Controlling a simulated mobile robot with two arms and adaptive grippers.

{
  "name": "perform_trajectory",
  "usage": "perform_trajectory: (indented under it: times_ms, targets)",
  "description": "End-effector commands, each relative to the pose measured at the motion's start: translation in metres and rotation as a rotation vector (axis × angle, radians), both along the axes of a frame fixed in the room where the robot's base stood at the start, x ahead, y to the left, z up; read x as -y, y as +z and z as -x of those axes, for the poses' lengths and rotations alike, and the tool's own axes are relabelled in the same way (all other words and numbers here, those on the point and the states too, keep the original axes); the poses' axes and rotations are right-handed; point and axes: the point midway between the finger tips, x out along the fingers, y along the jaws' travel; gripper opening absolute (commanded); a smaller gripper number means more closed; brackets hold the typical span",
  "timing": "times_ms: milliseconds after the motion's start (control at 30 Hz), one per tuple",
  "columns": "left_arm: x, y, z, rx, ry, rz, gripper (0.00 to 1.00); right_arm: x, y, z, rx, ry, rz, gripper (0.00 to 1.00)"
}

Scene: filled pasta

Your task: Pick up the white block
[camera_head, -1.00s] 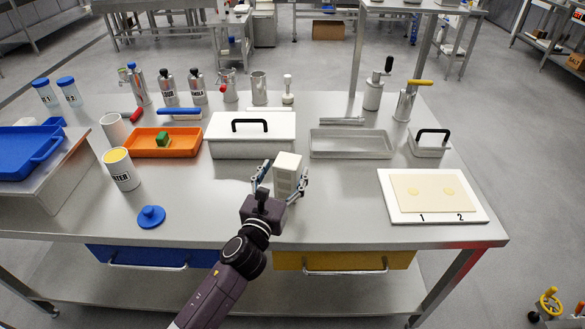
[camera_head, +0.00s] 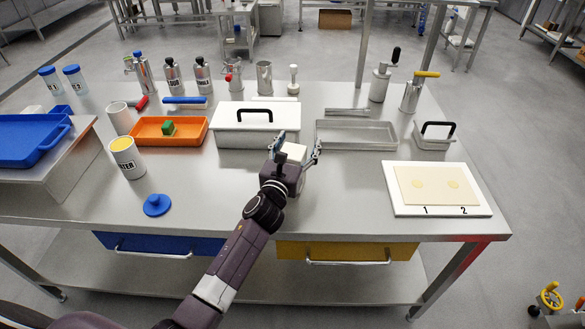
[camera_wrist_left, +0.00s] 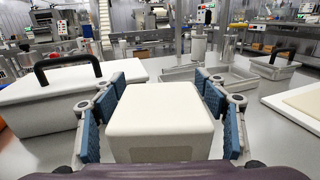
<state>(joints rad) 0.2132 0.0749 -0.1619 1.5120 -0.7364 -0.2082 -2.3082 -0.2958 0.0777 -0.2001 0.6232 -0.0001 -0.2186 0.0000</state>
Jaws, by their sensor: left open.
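The white block (camera_head: 293,151) stands on the steel table in front of the white lidded box, mostly hidden behind my left gripper in the head view. My left gripper (camera_head: 298,146) is open, with one finger on each side of the block. In the left wrist view the block (camera_wrist_left: 161,120) fills the space between the blue finger pads. A small gap shows at the pads, and I cannot tell whether either touches it. My right gripper is in neither view.
The white box (camera_head: 226,137) with a black handle stands just behind the block. A steel tray (camera_head: 357,146) lies to its right and an orange tray (camera_head: 195,141) to its left. A white board (camera_head: 450,210) lies at the right. The table's front middle is clear.

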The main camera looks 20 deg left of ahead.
Motion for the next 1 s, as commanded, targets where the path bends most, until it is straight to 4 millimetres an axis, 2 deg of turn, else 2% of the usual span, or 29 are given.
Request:
perform_trajectory:
  times_ms: [67,567,833,1000]
  targets:
    - [0.0,-0.0001,0.0002,0.0,0.0,0.0,0.6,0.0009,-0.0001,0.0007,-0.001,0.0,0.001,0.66]
    - [-0.0001,-0.0002,0.0004,0.0,0.0,-0.001,0.06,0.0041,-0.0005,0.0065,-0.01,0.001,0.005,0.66]
    - [-0.0001,-0.0001,0.0004,0.0,0.0,-0.001,0.0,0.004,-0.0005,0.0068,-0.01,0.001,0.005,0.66]
    - [-0.0001,-0.0001,0.0004,0.0,0.0,-0.001,0.0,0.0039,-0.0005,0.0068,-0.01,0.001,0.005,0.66]
